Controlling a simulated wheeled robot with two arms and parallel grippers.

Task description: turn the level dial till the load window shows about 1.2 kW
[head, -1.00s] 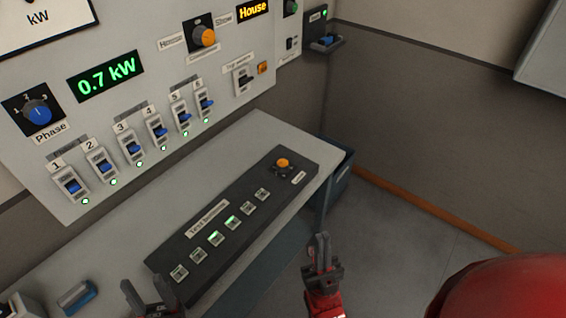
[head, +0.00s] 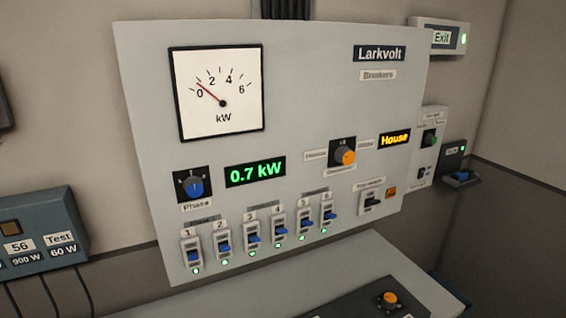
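The load window (head: 255,171) on the grey wall panel reads 0.7 kW in green digits. An orange-topped dial (head: 387,298) sits on the black desk unit (head: 350,308) at the bottom right; its label is too small to read, so I cannot tell for sure that it is the level dial. Most of that desk unit is cut off by the lower edge. Neither of my grippers is in the head view.
The panel also carries a kW needle meter (head: 219,93), a blue Phase knob (head: 195,187), an orange-topped selector (head: 345,156), a House display (head: 394,139) and several numbered breakers (head: 250,233) with green lamps. A teal box (head: 40,240) stands at left.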

